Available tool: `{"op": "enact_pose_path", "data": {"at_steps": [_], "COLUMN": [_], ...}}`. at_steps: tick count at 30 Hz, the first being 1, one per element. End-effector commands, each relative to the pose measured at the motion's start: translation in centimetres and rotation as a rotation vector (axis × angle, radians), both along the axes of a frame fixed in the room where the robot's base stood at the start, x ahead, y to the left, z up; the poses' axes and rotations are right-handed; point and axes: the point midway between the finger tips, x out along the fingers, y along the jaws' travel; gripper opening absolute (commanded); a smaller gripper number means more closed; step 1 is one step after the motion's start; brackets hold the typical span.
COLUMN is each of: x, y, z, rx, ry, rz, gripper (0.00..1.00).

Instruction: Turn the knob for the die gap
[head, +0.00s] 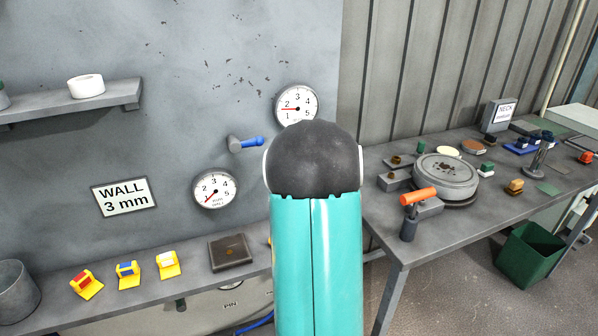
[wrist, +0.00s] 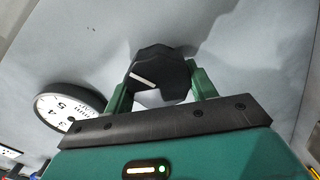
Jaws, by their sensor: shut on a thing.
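In the wrist view a black faceted knob (wrist: 160,75) with a white pointer line stands on the grey wall. My gripper (wrist: 161,84) has its two green fingers on either side of the knob, shut on it. A round white dial (wrist: 62,108) is beside the knob, tilted in this view; its needle is not clear. In the head view my arm hides the knob and gripper. An upper dial (head: 297,104) has a red needle pointing left. A lower dial (head: 215,189) has a red needle pointing down and left. A sign (head: 124,196) reads "WALL 3 mm".
A blue-handled lever (head: 245,143) sticks out of the wall between the dials. A shelf (head: 70,111) holds a white ring (head: 86,86). Yellow holders (head: 128,276) stand on the lower ledge. At right a bench (head: 393,249) carries a round metal plate (head: 446,177) and an orange-handled lever (head: 419,196).

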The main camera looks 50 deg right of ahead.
Motion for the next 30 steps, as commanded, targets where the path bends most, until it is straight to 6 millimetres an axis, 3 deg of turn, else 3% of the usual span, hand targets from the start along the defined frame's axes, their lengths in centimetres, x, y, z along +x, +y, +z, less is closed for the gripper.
{"op": "enact_pose_path", "data": {"at_steps": [9,25,26,28,30], "x": [-0.08,-0.11,-0.11,-0.09,-0.08], "y": [0.01,0.0,0.0,0.0,0.0], "z": [-0.19,-0.21,-0.21,-0.2,-0.17], "rx": [-0.112,-0.133,-0.133,-0.133,-0.133], "ry": [0.07,0.082,0.082,0.082,0.082], "rz": [-0.001,-0.001,-0.001,-0.001,-0.001], "gripper": [0.34,0.34,0.6,0.74,0.78]}}
